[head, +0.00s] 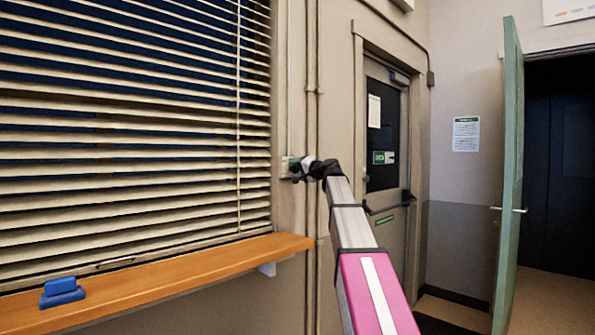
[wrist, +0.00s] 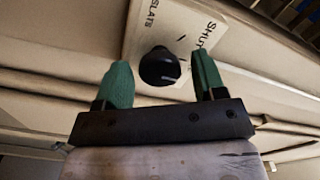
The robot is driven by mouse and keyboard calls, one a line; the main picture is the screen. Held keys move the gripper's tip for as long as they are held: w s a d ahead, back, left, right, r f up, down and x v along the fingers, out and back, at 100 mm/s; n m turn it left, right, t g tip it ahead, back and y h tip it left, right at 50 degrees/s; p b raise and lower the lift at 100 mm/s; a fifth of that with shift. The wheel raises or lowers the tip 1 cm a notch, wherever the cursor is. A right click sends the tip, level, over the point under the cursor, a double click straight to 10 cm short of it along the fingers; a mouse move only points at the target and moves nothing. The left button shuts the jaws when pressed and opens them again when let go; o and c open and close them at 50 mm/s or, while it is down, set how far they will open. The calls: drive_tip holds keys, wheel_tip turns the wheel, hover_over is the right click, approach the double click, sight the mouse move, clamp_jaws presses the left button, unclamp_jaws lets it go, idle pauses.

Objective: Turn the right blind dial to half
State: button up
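The blind dial is a round black knob (wrist: 160,67) on a pale plate (wrist: 185,25) marked "SLATS" and "SHUT" in the wrist view. A small light mark shows on the knob's lower right edge. My gripper (wrist: 162,85) has two green fingers, spread apart, one on each side of the knob with visible gaps. In the head view my gripper (head: 298,167) is at the wall just right of the window, and it hides most of the dial there. The slatted blind (head: 130,130) hangs with gaps between its slats.
A wooden sill (head: 170,275) runs below the blind, with a blue object (head: 61,291) at its left end. A vertical pipe (head: 312,240) runs down the wall beside my gripper. A grey door (head: 388,150) and an open green door (head: 511,180) stand to the right.

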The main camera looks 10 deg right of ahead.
drive_tip(key=v, duration=1)
drive_tip(key=shift+s+d, duration=0.2)
drive_tip(key=shift+s, duration=0.15)
